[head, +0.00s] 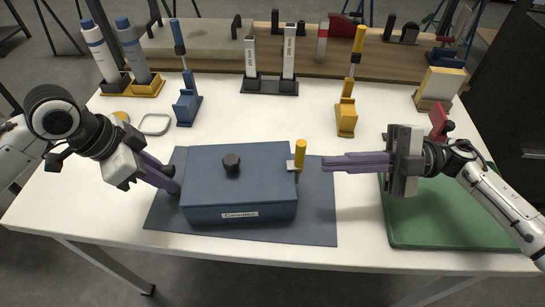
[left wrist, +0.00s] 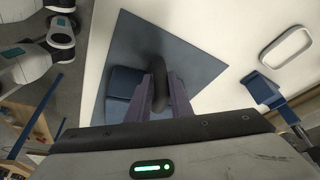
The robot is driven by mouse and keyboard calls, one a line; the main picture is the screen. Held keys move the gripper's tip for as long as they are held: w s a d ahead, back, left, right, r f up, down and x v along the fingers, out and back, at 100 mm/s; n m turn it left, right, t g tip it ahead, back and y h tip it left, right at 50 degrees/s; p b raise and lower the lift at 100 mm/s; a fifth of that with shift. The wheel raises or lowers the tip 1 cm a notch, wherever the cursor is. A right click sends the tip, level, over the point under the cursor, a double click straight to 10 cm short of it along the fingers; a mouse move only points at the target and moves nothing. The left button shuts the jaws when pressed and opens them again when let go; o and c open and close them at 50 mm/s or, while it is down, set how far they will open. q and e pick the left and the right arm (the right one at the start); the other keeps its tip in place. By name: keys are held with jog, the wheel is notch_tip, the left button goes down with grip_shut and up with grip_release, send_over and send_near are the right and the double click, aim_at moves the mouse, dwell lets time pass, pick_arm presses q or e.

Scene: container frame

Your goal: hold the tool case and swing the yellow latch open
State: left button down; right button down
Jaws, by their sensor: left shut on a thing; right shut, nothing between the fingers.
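The blue tool case (head: 245,190) sits on a dark blue mat (head: 318,215), lid down, with a black knob on top and a label on its front. The yellow latch (head: 300,152) stands upright at the case's right side. My left gripper (head: 176,188) is at the case's left side. In the left wrist view its fingers (left wrist: 158,92) are shut on a dark rounded handle (left wrist: 158,82), with part of the case (left wrist: 123,82) behind. My right gripper (head: 325,164) is shut and empty, its purple fingertips pointing left, a little right of the latch and apart from it.
A green tray (head: 440,238) lies under and in front of my right arm. A yellow-handled tool (head: 350,85) and a blue-handled tool (head: 187,80) stand in holders behind the case. A grey ring (head: 155,124) lies at the back left.

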jog(key=s+a+r+n+g+h, duration=0.2)
jog(key=s+a+n+h, duration=0.1)
jog(key=a+h, duration=0.3)
jog(key=s+a+r+n+g+h, duration=0.2)
jog(key=s+a+n+h, duration=0.2)
jog(key=a, duration=0.4)
jog(key=s+a+r+n+g+h, duration=0.2)
jog(key=s+a+n+h, duration=0.15)
jog(key=a, duration=0.35)
jog(key=w+d+r+m+t+h, duration=0.2)
jog(key=w+d+r+t+h, duration=0.1)
jog(key=w+t+h, duration=0.6)
jog(key=shift+r, duration=0.4)
jog(key=shift+m, duration=0.25)
